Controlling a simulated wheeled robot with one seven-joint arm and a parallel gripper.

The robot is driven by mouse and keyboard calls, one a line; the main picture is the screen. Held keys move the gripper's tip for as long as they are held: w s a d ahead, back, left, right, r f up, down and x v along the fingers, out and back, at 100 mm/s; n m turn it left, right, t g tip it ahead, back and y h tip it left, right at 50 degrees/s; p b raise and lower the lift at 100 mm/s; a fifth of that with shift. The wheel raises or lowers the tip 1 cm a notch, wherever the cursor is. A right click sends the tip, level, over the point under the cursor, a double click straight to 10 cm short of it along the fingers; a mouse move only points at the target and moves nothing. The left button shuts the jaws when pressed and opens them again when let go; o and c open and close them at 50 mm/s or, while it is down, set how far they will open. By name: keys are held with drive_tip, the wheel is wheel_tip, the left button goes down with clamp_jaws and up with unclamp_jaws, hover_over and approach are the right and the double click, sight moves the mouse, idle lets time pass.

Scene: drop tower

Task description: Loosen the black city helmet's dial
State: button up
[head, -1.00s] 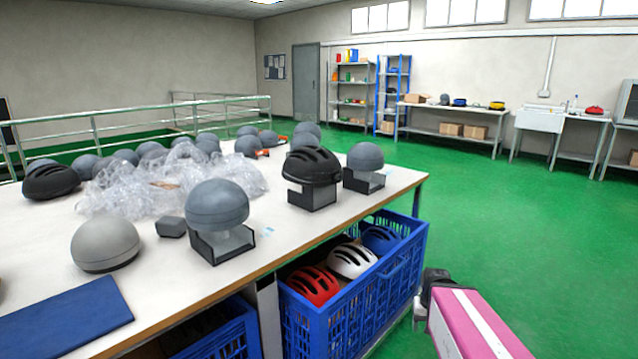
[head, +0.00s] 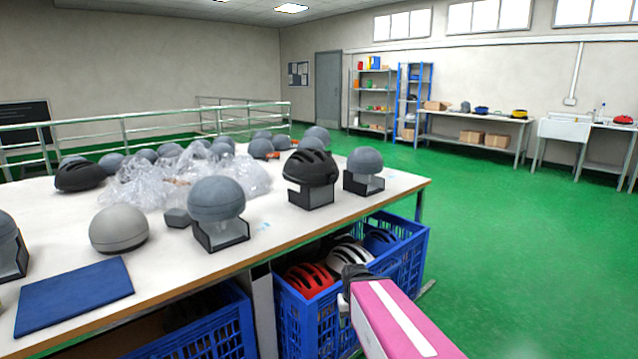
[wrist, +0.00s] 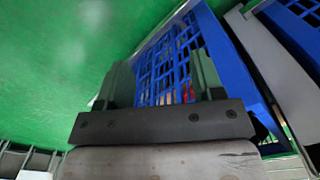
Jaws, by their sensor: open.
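A black vented helmet (head: 312,167) sits on a dark block stand near the right end of the white table. A second black helmet (head: 80,176) lies at the far left of the table. I cannot tell from the look alone which is the city helmet, and no dial can be made out on either. My gripper (head: 352,276) is low in front of the blue crate, below the table top and well away from both helmets. In the wrist view its two fingers (wrist: 162,80) stand apart with nothing between them, facing the crate's lattice wall.
The blue crate (head: 408,272) under the table holds red, white and blue helmets. Grey domes on stands (head: 217,200), clear plastic wrap (head: 165,180) and a blue mat (head: 74,296) are on the table. Green floor (head: 520,260) is open to the right.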

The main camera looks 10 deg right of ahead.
drive_tip(key=w+d+r+m+t+h, duration=0.1)
drive_tip(key=w+d+r+t+h, duration=0.1)
drive_tip(key=w+d+r+t, duration=0.3)
drive_tip(key=w+d+r+m+t+h, duration=0.1)
drive_tip(key=w+d+m, duration=0.1)
drive_tip(key=w, duration=0.5)
drive_tip(key=n+t+y, duration=0.8)
drive_tip(key=n+y, duration=0.1)
drive_tip(key=y, duration=0.5)
approach(335, 180)
drive_tip(key=x, duration=0.9)
drive_tip(key=shift+w+a, duration=0.15)
drive_tip(key=shift+w, duration=0.2)
drive_tip(key=c, duration=0.9)
